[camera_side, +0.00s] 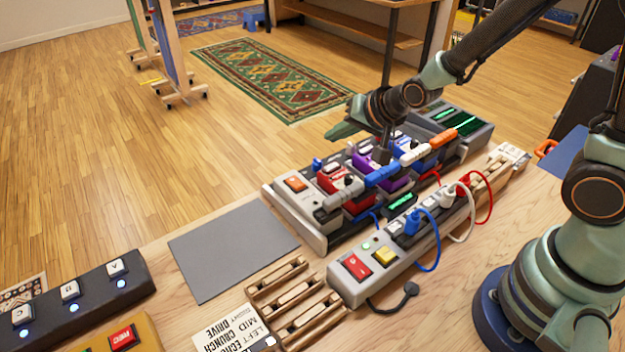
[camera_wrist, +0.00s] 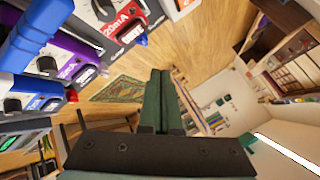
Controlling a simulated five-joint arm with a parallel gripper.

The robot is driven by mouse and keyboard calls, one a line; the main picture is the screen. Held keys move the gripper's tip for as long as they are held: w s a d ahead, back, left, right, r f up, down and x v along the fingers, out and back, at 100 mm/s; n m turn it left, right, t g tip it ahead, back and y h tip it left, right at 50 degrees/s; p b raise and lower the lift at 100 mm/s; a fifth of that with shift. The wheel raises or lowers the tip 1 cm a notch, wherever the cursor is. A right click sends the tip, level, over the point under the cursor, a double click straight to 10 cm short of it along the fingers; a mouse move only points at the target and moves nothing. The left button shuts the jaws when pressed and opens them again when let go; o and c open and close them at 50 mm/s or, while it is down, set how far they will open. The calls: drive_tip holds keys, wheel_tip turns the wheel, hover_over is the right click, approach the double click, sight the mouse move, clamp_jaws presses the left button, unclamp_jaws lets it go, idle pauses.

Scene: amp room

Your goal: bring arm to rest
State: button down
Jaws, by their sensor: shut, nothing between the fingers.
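My gripper (camera_side: 343,131) is at the end of my green arm, raised above the back edge of the pedalboard (camera_side: 297,214) and pointing left. Its green fingers lie together with nothing between them. In the wrist view my gripper (camera_wrist: 161,75) also shows closed, its fingers side by side over the far floor. The pedals, including a purple one (camera_side: 366,160) and a red one (camera_side: 335,178), sit below and beside the gripper. My gripper appears apart from them.
A grey power strip (camera_side: 378,258) with blue, white and red cables lies in front of the pedalboard. A grey mat (camera_side: 232,250) lies flat and bare to the left. A black footswitch bar (camera_side: 75,300) is at the lower left, by wooden racks (camera_side: 293,300) and a label card (camera_side: 233,332).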

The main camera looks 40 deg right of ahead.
idle(0.3)
drive_tip(key=s+d+r+n+g, duration=0.1)
drive_tip(key=s+d+r+n, duration=0.1)
drive_tip(key=s+r+n, duration=0.2)
drive_tip(key=s+d+r+n+g+h, duration=0.1)
drive_tip(key=s+d+r+n+g, duration=0.1)
drive_tip(key=s+r, duration=0.5)
drive_tip(key=s+d+n, duration=0.1)
drive_tip(key=s, duration=0.3)
drive_tip(key=shift+d+r+n+g, duration=0.3)
drive_tip(key=shift+r+n, duration=0.1)
